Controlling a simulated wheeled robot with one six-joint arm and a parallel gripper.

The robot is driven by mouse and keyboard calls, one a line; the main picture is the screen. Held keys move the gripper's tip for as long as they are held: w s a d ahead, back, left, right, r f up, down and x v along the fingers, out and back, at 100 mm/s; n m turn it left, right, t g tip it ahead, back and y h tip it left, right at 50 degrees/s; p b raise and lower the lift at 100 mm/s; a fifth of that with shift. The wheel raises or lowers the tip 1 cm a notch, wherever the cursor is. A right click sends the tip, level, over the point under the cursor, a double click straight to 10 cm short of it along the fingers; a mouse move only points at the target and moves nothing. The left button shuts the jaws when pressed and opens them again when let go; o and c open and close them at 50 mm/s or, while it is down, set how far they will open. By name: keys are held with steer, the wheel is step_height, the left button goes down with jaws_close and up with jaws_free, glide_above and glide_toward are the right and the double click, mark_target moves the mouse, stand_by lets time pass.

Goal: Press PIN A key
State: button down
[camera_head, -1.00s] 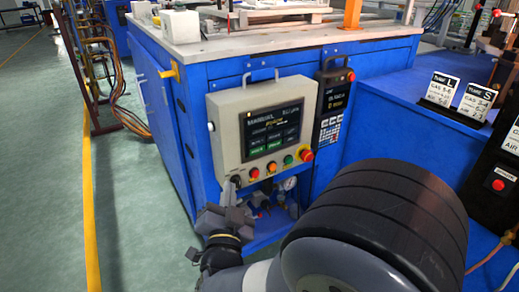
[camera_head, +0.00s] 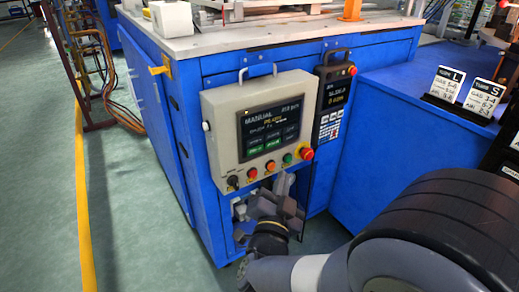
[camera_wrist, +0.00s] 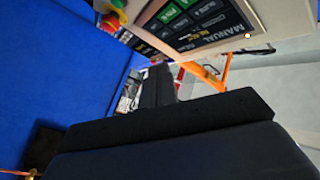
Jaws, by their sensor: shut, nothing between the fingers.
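A grey control panel (camera_head: 226,112) with a dark screen (camera_head: 270,128) headed MANUAL hangs on the blue cabinet's front. The screen has rows of small keys, some green; their labels are too small for me to pick out PIN A. The screen also shows upside down at the top of the wrist view (camera_wrist: 192,22). My gripper (camera_head: 284,182) is shut and empty, just below the panel's lower edge and below its row of buttons. In the wrist view its dark fingers (camera_wrist: 158,86) point toward the area under the panel. I cannot tell the gap to the panel.
Under the screen sit a key switch (camera_head: 233,181), several coloured buttons and a red emergency stop (camera_head: 306,153). A black handheld unit with a keypad (camera_head: 330,127) hangs right of the panel. Valves and fittings fill the recess below. Floor on the left (camera_head: 125,220) is clear.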

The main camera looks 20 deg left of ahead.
mark_target(262, 147)
steer(key=w+a+p, duration=0.1)
steer(key=w+a, duration=0.4)
steer(key=a, duration=0.1)
steer(key=shift+w+a, duration=0.35)
steer(key=shift+a, duration=0.05)
steer(key=shift+w+a, duration=0.1)
stand_by(2.0)
steer(key=shift+w+a, duration=0.2)
steer(key=shift+w+a, duration=0.2)
steer(key=shift+a, duration=0.05)
stand_by(0.7)
steer(key=shift+s+d, duration=0.1)
steer(key=shift+s+d+b, duration=0.3)
steer(key=shift+s+d, duration=0.1)
steer(key=shift+d, duration=0.05)
stand_by(0.4)
